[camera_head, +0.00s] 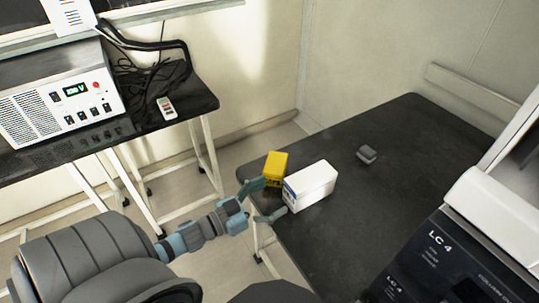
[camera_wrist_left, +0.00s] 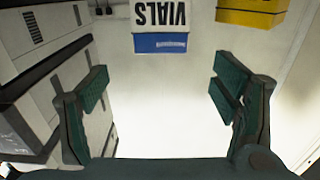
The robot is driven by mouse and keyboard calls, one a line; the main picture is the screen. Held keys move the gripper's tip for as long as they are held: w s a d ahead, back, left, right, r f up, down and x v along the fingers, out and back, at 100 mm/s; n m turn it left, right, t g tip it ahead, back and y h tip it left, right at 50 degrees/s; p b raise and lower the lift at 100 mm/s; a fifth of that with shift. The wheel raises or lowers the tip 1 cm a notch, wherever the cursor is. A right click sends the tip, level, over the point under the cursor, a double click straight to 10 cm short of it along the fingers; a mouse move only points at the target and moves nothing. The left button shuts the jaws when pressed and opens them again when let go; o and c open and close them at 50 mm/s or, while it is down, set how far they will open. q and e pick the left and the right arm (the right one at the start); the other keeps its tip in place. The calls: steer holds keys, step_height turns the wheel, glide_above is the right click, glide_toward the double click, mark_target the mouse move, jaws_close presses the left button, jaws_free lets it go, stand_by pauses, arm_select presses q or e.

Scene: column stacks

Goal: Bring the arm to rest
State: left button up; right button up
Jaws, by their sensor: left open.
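My left gripper (camera_head: 266,200) is open, with nothing between its fingers. It is at the near left edge of the black table (camera_head: 340,240), close to a white box (camera_head: 311,186) and a yellow box (camera_head: 275,167). In the left wrist view the open fingers (camera_wrist_left: 160,85) stand wide apart. The white box (camera_wrist_left: 160,15), with a blue band and the word VIALS upside down, is at the top of that view, beyond the fingertips. The yellow box (camera_wrist_left: 252,10) is at the top right. My right gripper is not in view.
A small dark grey block (camera_head: 367,154) lies farther back on the black table. An instrument marked LC 4 (camera_head: 450,255) stands at the lower right. A side bench (camera_head: 190,98) at the left holds a power unit (camera_head: 60,105), cables and a small white device (camera_head: 166,108).

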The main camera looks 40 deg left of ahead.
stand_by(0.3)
arm_select(q)
step_height(320, 180, down, 3)
steer(key=n+g+y, duration=0.1)
steer(key=y, duration=0.1)
steer(key=n+y, duration=0.1)
steer(key=y, duration=0.1)
steer(key=shift+g, duration=0.4)
steer(key=s+d+f+n+g+y, duration=0.1)
steer(key=s+d+f+g, duration=0.15)
steer(key=s+g, duration=0.45)
steer(key=s+d+f+g+y, duration=0.1)
steer(key=s+d+g+y, duration=0.2)
steer(key=s, duration=0.8)
step_height(320, 180, down, 20)
steer(key=s+a+g+h, duration=0.1)
steer(key=s+g, duration=0.1)
steer(key=g, duration=0.1)
steer(key=s+f+g, duration=0.1)
steer(key=s+f, duration=1.1)
steer(key=s, duration=0.2)
steer(key=shift+a+f, duration=0.35)
steer(key=shift+a, duration=0.1)
steer(key=shift+s, duration=0.15)
steer(key=shift+c, duration=0.2)
